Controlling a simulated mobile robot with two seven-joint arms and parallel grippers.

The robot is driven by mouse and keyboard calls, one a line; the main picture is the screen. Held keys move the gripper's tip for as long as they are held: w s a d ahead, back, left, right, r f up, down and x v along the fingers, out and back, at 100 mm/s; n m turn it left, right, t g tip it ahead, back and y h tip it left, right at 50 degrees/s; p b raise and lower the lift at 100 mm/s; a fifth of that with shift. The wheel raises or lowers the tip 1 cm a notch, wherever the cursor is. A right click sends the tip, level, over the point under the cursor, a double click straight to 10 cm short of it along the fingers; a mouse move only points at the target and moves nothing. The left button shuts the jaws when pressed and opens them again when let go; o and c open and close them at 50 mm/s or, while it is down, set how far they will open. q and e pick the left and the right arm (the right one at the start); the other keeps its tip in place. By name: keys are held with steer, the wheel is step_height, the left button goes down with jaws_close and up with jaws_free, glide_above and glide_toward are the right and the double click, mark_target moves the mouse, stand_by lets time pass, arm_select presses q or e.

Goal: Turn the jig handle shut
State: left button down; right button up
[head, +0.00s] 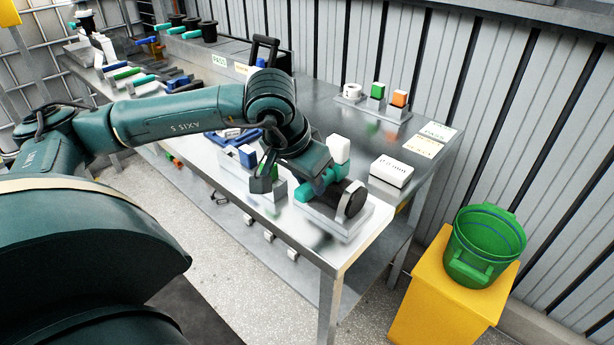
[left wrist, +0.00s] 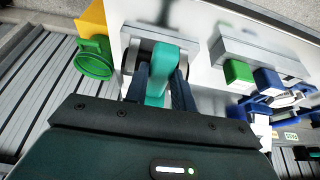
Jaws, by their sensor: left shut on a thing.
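The jig (head: 330,222) stands on a grey base plate near the front right corner of the steel table. It has a dark round disc (head: 351,200) on its right side and a white block (head: 339,149) at its top. Its teal handle (head: 334,174) sticks out toward my left gripper (head: 312,186). In the left wrist view, the two dark fingers of my left gripper (left wrist: 160,88) stand on both sides of the teal handle (left wrist: 158,70) and are shut on it. The arm partly hides the handle in the head view. My right gripper is not in view.
A white box (head: 391,172) lies right of the jig. Blue parts and a grey block (head: 275,189) lie left of the jig. A green bucket (head: 484,246) sits on a yellow stand (head: 440,295).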

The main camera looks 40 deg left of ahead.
arm_select(q)
steer(key=shift+a+r, duration=0.1)
stand_by(0.4)
steer(key=c, duration=1.2)
jaws_free()
steer(key=shift+o, duration=0.2)
steer(key=v, duration=1.3)
